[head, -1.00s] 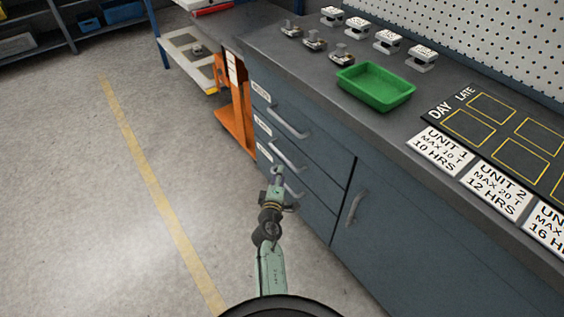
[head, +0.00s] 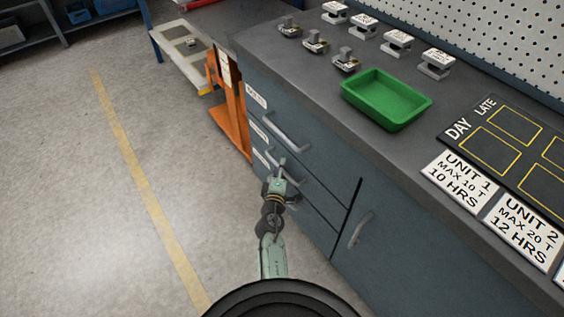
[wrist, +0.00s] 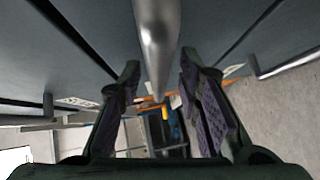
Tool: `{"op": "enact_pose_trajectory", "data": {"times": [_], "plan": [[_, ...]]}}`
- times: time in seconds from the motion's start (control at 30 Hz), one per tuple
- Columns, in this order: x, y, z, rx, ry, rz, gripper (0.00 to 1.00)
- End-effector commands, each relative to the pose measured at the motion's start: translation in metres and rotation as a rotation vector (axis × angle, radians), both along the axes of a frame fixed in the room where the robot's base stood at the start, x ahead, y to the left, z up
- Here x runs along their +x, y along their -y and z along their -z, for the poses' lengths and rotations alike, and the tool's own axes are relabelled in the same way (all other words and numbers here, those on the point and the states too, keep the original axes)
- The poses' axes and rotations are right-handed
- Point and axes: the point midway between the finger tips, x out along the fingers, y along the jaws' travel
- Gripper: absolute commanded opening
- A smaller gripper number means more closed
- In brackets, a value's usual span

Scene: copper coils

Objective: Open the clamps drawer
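The cabinet has a stack of drawers with grey bar handles and small white labels too small to read, so I cannot tell which is the clamps drawer. The top drawer handle (head: 287,134) is clear. My gripper (head: 280,171) is at the middle drawer handle, which it partly covers in the head view. In the wrist view the middle handle (wrist: 157,38) runs between the two spread fingers of my gripper (wrist: 159,95), with gaps on both sides. Other handles show at left and right there. All drawers look shut. The lowest handle is mostly hidden by my arm in the head view.
A cupboard door with its handle (head: 360,229) is right of the drawers. The worktop holds a green tray (head: 387,100) and several small metal parts. An orange stand (head: 232,105) is beyond the cabinet's left end. The floor at left is clear.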

Motion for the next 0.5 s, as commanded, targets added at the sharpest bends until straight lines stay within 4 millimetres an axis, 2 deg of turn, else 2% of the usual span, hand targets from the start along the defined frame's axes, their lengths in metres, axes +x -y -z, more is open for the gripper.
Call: {"op": "enact_pose_trajectory", "data": {"times": [0.27, 0.5], "plan": [[-0.0002, 0.0000, 0.0003, 0.000, 0.000, 0.000, 0.31], [-0.0002, -0.0001, 0.0002, 0.000, 0.000, 0.000, 0.15]]}}
